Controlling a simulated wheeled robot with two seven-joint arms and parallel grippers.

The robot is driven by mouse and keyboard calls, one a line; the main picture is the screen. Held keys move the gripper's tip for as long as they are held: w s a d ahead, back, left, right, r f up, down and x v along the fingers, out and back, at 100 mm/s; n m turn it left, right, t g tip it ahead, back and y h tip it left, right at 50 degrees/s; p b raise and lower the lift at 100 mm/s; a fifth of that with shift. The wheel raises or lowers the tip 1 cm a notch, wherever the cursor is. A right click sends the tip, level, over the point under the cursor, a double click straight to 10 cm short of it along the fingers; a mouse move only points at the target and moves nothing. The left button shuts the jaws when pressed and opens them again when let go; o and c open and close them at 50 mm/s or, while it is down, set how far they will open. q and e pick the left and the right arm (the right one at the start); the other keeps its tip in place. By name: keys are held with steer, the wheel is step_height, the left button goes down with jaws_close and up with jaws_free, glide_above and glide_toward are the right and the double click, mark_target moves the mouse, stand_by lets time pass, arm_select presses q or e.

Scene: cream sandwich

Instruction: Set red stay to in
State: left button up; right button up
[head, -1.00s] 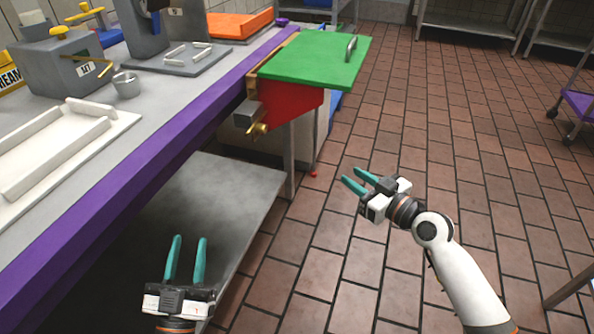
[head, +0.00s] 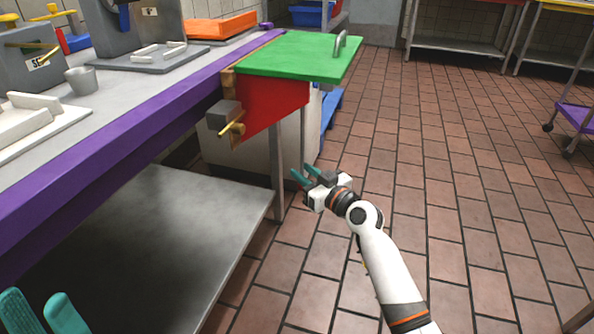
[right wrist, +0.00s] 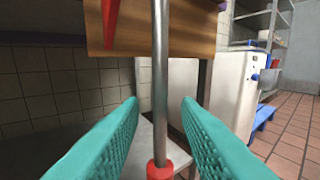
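A red triangular panel (head: 272,112) hangs under the green leaf (head: 300,55) at the table's end. A thin metal rod (head: 303,135) comes down from under the leaf; in the right wrist view the rod (right wrist: 160,80) ends in a red collar (right wrist: 159,171). I cannot tell for sure which red part is the stay. My right gripper (head: 304,175) is open by the rod's lower end. In the right wrist view its fingers (right wrist: 160,130) stand either side of the rod, with gaps. My left gripper (head: 40,310) is open and empty at the bottom left, partly out of frame.
A grey block with a brass knob (head: 232,128) sticks out at the table's corner. A lower steel shelf (head: 150,240) and a table leg (head: 278,170) stand left of my right gripper. The tiled floor (head: 450,200) is open to the right.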

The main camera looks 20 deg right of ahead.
steer(key=shift+x, duration=1.6)
jaws_close()
